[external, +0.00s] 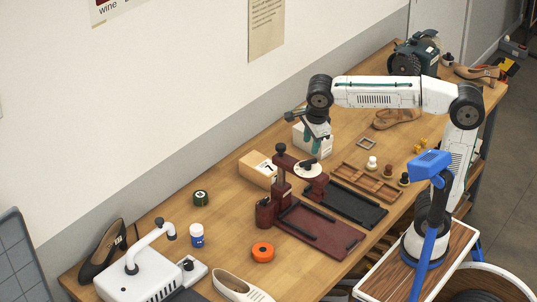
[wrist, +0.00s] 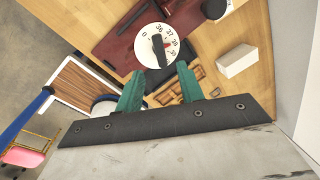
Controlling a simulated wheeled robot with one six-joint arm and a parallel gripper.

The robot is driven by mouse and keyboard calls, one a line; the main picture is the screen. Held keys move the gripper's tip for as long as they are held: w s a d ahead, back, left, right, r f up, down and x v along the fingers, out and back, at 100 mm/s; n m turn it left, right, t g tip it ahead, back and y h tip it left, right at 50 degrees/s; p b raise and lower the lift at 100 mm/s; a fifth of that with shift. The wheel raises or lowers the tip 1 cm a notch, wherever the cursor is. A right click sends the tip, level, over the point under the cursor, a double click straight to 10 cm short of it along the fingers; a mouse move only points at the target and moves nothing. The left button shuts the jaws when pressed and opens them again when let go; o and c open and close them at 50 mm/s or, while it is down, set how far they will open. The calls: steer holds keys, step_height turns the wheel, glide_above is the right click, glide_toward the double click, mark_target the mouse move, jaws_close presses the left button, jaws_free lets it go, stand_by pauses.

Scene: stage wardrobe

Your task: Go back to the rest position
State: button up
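My gripper (external: 313,146) hangs above the wooden workbench (external: 228,170) at the end of my white arm, which reaches out to the left from its base at the right. Its two teal fingers point down, in front of a white box as the external view shows it. In the wrist view my gripper (wrist: 160,88) has its fingers well apart, with nothing held between them. Beyond them are the white numbered dial (wrist: 146,48) and the dark red device (wrist: 112,47).
The dark red device (external: 322,232) with its dial (external: 308,168) stands mid-bench. Near it are the white box (external: 324,148), a black tray (external: 360,207), a wooden rack (external: 350,179) and an orange disc (external: 263,252). Shoes and a white machine (external: 150,275) stand towards the bench's ends.

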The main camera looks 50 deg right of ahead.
stand_by(0.3)
steer(key=s+f+n, duration=0.1)
steer(key=n, duration=0.2)
steer(key=s+d+f+n, duration=0.1)
steer(key=n, duration=0.3)
steer(key=s+f+n, duration=0.1)
steer(key=n, duration=0.2)
steer(key=shift+d+f+n+g, duration=0.3)
steer(key=s+d+f+n, duration=0.4)
steer(key=s+d+n, duration=0.2)
steer(key=s+d, duration=0.1)
steer(key=s+d+f+n, duration=0.5)
steer(key=s+d, duration=0.3)
steer(key=s, duration=0.2)
steer(key=shift+d+f+n+y, duration=0.2)
steer(key=shift+d+n+y, duration=0.15)
steer(key=shift+n, duration=0.35)
stand_by(0.8)
